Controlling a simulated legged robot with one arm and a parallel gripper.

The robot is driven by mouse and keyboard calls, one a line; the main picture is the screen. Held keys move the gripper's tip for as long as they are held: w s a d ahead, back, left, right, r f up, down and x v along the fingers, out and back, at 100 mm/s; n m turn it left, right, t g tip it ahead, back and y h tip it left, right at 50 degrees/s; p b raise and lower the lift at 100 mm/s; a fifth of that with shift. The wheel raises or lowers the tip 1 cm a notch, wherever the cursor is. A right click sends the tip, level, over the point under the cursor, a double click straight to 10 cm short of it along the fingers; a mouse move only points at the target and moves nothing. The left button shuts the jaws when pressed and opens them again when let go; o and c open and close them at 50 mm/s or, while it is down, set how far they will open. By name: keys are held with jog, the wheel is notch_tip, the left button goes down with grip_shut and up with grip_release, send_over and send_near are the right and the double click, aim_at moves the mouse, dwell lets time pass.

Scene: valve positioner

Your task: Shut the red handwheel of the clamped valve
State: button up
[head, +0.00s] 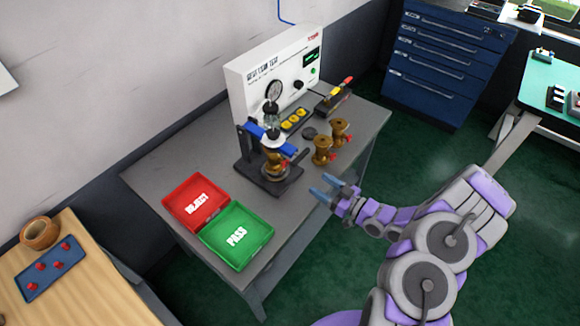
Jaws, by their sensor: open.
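The clamped valve (272,160) is a brass body held upright in a dark test stand on the grey bench.
Two loose brass valves (322,150) (340,131) with red handwheels stand right of the stand. The white test panel (248,82) is behind. A red reject tray (186,190) and green pass tray (259,233) lie left. A wooden table (90,287) is at lower left.

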aim_at(287, 164)
jog(key=b+x, duration=0.3)
jog(key=x, duration=1)
jog(key=shift+w+a, duration=0.2)
jog(key=shift+a, duration=0.05)
jog(key=c, duration=1)
jog(key=shift+c, duration=0.2)
jog(key=shift+d+m, duration=0.1)
jog(key=shift+m, duration=0.2)
